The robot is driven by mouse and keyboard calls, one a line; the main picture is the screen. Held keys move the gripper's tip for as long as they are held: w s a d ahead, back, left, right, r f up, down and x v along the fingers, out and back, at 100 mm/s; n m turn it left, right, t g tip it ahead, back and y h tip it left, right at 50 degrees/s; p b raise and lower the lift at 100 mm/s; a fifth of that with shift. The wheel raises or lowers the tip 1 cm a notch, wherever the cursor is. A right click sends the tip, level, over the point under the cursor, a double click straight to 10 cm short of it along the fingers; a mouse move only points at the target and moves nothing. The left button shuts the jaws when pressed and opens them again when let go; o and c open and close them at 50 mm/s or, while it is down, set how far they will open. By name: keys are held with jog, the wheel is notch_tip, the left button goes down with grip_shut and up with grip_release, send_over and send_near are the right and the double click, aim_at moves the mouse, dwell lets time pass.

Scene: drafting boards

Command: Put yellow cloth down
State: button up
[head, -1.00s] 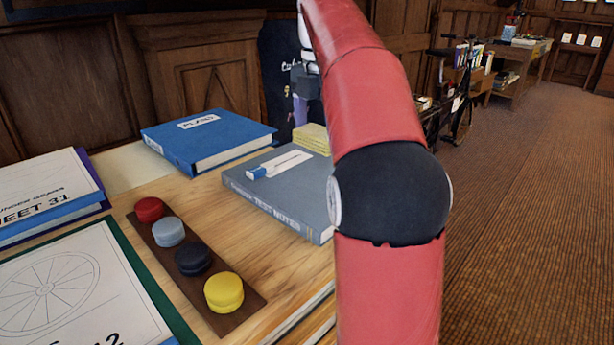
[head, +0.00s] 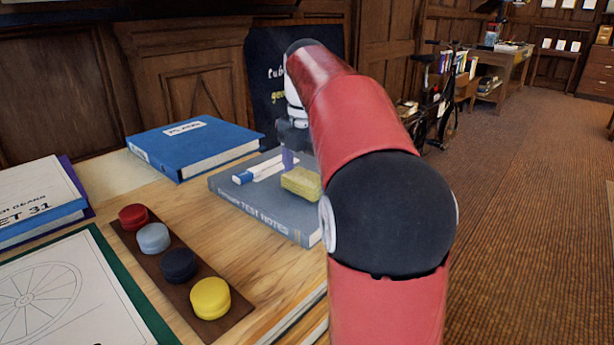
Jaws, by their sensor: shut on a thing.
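The yellow cloth (head: 302,183), a small folded pad, is over the right part of the grey "Test Notes" book (head: 268,212) in the head view. My gripper (head: 289,160) is just behind and above the cloth and points down. It is shut on the cloth, though my arm and the cloth hide part of the fingers. I cannot tell whether the cloth touches the book's cover.
A white and blue marker or label (head: 258,170) lies on the grey book. A blue binder (head: 190,146) lies behind it. A dark strip (head: 188,292) with red, light blue, dark and yellow round pieces lies in front. Bare wood (head: 180,212) shows between them.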

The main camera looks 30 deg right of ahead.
aim_at(307, 176)
jog(key=shift+f, duration=0.3)
jog(key=shift+f, duration=0.15)
jog(key=o, duration=0.8)
jog(key=shift+f+b, duration=0.1)
jog(key=shift+b, duration=0.25)
jog(key=r, duration=0.2)
jog(key=r+p, duration=0.1)
jog(key=r, duration=0.5)
jog(key=shift+w+d+p, duration=0.15)
jog(key=shift+w+p, duration=0.1)
jog(key=shift+p, duration=0.15)
